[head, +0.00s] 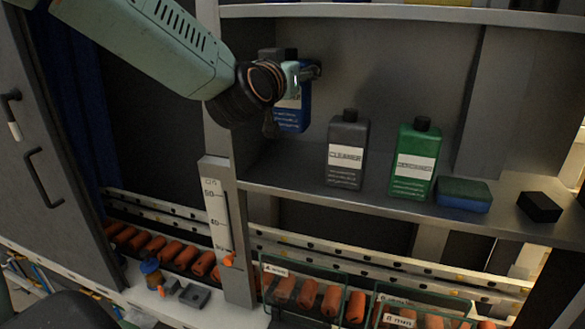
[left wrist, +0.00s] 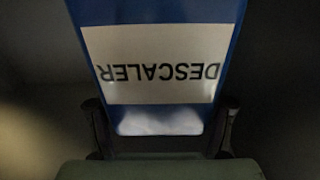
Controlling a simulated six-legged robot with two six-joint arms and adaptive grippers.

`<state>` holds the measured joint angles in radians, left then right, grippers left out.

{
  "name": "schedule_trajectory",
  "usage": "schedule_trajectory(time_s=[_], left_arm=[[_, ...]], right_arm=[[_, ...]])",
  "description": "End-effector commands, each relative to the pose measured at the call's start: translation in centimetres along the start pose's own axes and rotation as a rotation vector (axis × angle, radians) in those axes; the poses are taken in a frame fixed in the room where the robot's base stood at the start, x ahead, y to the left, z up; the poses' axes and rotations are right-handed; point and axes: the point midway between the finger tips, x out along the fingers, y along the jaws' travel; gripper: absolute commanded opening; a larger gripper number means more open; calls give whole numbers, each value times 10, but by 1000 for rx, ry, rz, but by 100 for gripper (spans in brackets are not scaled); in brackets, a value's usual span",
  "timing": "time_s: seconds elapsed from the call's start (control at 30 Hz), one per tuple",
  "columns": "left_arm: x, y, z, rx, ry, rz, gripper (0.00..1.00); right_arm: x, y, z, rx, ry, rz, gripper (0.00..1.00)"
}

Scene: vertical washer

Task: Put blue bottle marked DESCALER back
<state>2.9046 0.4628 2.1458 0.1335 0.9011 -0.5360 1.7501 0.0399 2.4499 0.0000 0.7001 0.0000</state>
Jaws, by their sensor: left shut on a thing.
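The blue bottle marked DESCALER (head: 291,118) is at the left end of the middle shelf space, partly hidden by my left gripper (head: 296,78). My left gripper is shut on it near its upper part. In the left wrist view the bottle (left wrist: 160,18) fills the middle, its white label upside down, with the gripper fingers (left wrist: 160,120) on both sides. My right gripper is not in view.
A grey CLEANER bottle (head: 347,150) and a green bottle (head: 414,160) stand on the shelf to the right. A blue-green sponge (head: 463,194) and a black block (head: 539,207) lie farther right. A grey upright post (head: 216,140) stands close on the left.

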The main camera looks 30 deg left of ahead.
Motion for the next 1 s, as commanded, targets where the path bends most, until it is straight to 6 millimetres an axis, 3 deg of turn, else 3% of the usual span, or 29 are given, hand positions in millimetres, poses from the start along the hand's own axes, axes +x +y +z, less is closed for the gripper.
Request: schedule_trajectory(time_s=[0.07, 0.4, 0.57, 0.8, 1.0], left_arm=[[-1, -1, 1, 0, 4, -1, 12], [-4, 0, 53, -1, 1, -1, 12], [-3, 0, 64, 0, 4, -1, 12], [-2, 0, 95, 0, 2, -1, 12], [0, 0, 98, 0, 7, 0, 12]], right_arm=[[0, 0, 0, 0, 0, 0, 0], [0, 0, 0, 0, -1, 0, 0], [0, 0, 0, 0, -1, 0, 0], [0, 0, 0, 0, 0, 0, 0], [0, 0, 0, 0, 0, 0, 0]])
